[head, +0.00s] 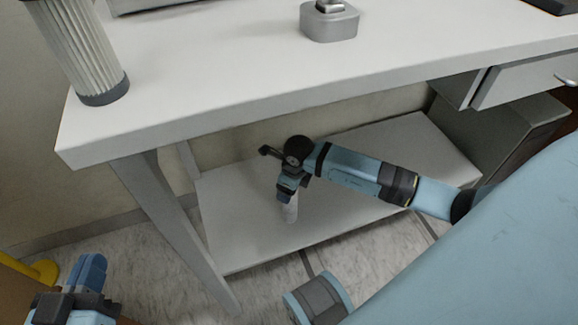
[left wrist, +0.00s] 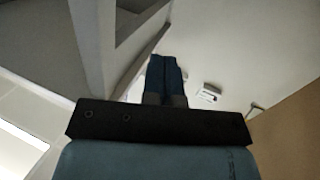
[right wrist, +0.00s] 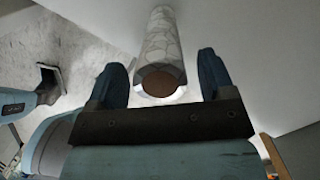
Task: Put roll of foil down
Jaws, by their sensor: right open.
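The roll of foil (right wrist: 158,42) is a pale patterned cylinder with a brown near end. In the right wrist view it lies between and beyond the two fingers of my right gripper (right wrist: 162,66), with a gap on each side. In the head view the roll (head: 292,212) shows as a short pale cylinder under my right gripper (head: 288,190), over the low white shelf (head: 245,235). It looks roughly upright; I cannot tell whether its far end touches the shelf. My left gripper (head: 88,275) is at the lower left, away from the roll, its fingers together and empty in the left wrist view (left wrist: 165,78).
The white desk top (head: 220,85) overhangs the shelf, and a slanted desk leg (head: 175,215) stands at its left. A ribbed cylinder (head: 80,45) and a grey dispenser (head: 330,22) stand on the desk. A grey box (head: 510,140) stands right of the shelf, whose right part is bare.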

